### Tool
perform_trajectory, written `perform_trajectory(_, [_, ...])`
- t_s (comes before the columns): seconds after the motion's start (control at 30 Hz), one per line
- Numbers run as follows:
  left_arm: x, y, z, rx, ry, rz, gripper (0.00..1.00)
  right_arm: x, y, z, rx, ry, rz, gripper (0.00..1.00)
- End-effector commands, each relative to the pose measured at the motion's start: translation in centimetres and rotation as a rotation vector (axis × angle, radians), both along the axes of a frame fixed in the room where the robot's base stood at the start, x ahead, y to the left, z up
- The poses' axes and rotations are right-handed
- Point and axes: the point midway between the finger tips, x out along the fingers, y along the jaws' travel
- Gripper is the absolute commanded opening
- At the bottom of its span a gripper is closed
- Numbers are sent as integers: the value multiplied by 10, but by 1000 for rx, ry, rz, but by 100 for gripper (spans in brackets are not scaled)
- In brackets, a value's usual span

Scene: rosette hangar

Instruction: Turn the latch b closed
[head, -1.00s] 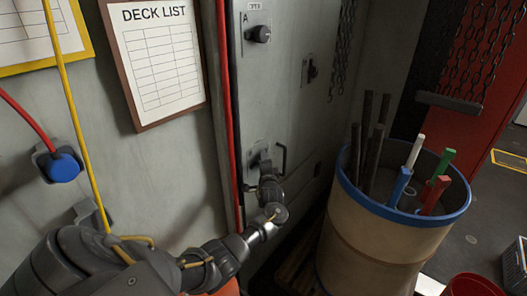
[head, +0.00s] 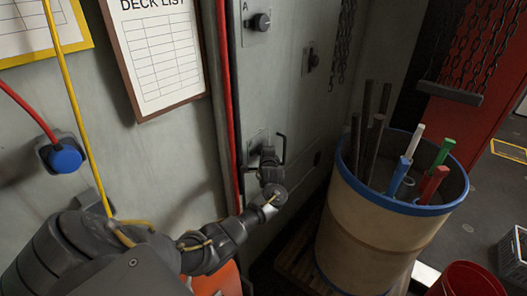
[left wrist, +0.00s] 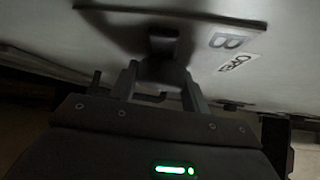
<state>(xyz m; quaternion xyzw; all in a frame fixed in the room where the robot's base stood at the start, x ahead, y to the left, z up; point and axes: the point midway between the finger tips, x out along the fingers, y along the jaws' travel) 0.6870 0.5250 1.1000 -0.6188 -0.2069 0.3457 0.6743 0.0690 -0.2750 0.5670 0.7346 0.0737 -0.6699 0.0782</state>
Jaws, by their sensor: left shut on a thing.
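Latch b (left wrist: 163,45) is a dark lever on the grey panel, beside a plate marked B with a smaller printed label under it (left wrist: 234,52). My left gripper (left wrist: 160,82) is at the latch, with one finger on each side, and is shut on it. In the head view my left gripper (head: 269,172) reaches the low part of the panel and hides most of the latch. The exact angle of the latch cannot be told. My right gripper is not in view.
Latch A (head: 261,22) sits higher on the grey panel (head: 285,90). A bent dark handle (head: 282,148) is just right of my gripper. A barrel (head: 365,225) with rods stands close on the right. A red cable (head: 227,110) runs down the panel's left edge.

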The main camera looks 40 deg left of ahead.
Motion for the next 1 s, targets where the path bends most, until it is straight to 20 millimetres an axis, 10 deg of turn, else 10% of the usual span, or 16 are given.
perform_trajectory(0.1, [0, 0, -1, 1, 2, 0, 24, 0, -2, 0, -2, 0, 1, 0])
perform_trajectory(0.13, [0, 0, -1, 1, 2, 0, 50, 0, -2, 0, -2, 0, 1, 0])
perform_trajectory(0.27, [0, 0, 0, 0, 1, 0, 67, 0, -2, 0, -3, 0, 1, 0])
perform_trajectory(0.67, [-4, -5, 0, 1, -1, 0, 68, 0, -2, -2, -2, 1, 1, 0])
perform_trajectory(1.0, [-44, -49, 7, -2, -3, -4, 68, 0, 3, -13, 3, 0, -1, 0])
